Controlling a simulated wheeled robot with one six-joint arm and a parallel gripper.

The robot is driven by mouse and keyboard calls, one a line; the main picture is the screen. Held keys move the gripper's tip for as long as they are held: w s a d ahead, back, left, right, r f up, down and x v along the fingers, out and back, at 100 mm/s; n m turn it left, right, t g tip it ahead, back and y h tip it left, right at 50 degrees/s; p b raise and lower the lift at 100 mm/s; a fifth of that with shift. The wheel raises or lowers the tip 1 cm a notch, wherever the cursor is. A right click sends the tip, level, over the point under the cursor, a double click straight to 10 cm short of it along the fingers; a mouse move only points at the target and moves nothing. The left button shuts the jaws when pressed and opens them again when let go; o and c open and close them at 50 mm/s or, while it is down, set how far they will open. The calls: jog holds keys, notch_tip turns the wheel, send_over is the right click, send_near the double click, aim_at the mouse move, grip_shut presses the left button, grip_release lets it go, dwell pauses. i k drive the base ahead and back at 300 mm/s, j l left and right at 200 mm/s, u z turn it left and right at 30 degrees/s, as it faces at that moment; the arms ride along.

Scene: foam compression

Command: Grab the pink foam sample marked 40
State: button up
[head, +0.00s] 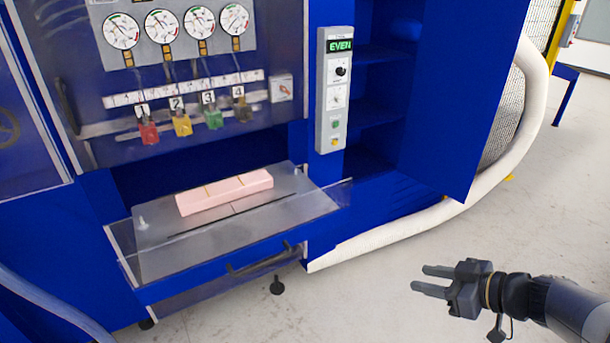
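A long pink foam block (224,192) lies flat on the grey metal plate (190,255) of a pulled-out drawer in the blue machine. Two thin brownish lines cross its top. No number 40 can be read on it from here. My gripper (420,280) is at the lower right, over the bare floor, well to the right of the drawer and apart from the foam. Its two fingers point left with a gap between them, and nothing is between them.
The drawer has clear side walls and a dark front handle (260,262). Above it are gauges (161,27) and coloured valves (181,125). A control panel (335,90) reads EVEN. An open blue door (465,90) and a thick white hose (430,218) stand right. The floor between is clear.

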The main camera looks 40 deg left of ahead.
aim_at(200, 200)
jog(key=z, duration=0.4)
jog(key=i+j+z, duration=0.1)
jog(key=z, duration=0.35)
jog(key=j+z, duration=0.1)
jog(key=z, duration=0.3)
jog(key=j+z, duration=0.1)
jog(key=z, duration=0.3)
jog(key=i+j+z, duration=0.15)
jog(key=j, duration=0.3)
jog(key=j+z, duration=0.2)
jog(key=j, duration=0.25)
jog(key=j+u, duration=0.55)
jog(key=u, duration=0.2)
jog(key=i+j+u, duration=0.15)
jog(key=u, duration=0.2)
jog(key=j+u, duration=0.1)
jog(key=u, duration=0.35)
jog(key=j+u, duration=0.1)
jog(key=u, duration=0.75)
jog(key=i+j+u, duration=0.1)
jog(key=u, duration=0.35)
jog(key=i+u, duration=0.1)
jog(key=u, duration=0.75)
jog(key=i+j, duration=0.05)
